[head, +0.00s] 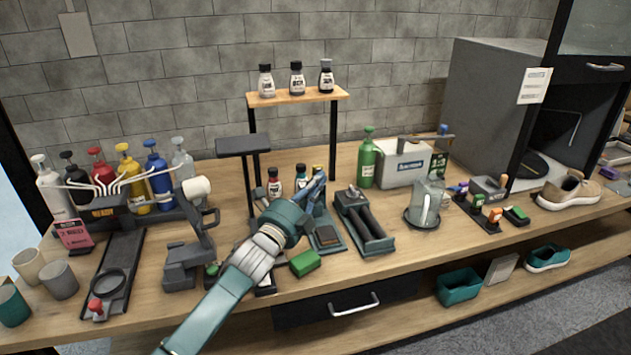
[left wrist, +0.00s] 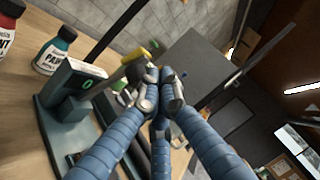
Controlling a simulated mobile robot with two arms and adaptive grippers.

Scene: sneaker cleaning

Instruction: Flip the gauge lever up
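The gauge is a small dark teal device with a green "0" on its display (left wrist: 87,84) in the left wrist view. In the head view its base (head: 326,240) sits on the bench, partly behind my left gripper (head: 314,188). In the left wrist view the blue fingers of my left gripper (left wrist: 160,90) come together at their tips, just right of the gauge. A dark part with a yellow piece (left wrist: 136,56) shows close beyond the tips. I cannot tell if it is the lever or if the fingers touch it. My right gripper is not in view.
Paint bottles (left wrist: 55,50) stand behind the gauge. To its right is a dark device with two rounded bars (head: 368,225). A green block (head: 305,263) lies in front. A green bottle (head: 367,160) and a grey box (head: 403,164) stand farther back.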

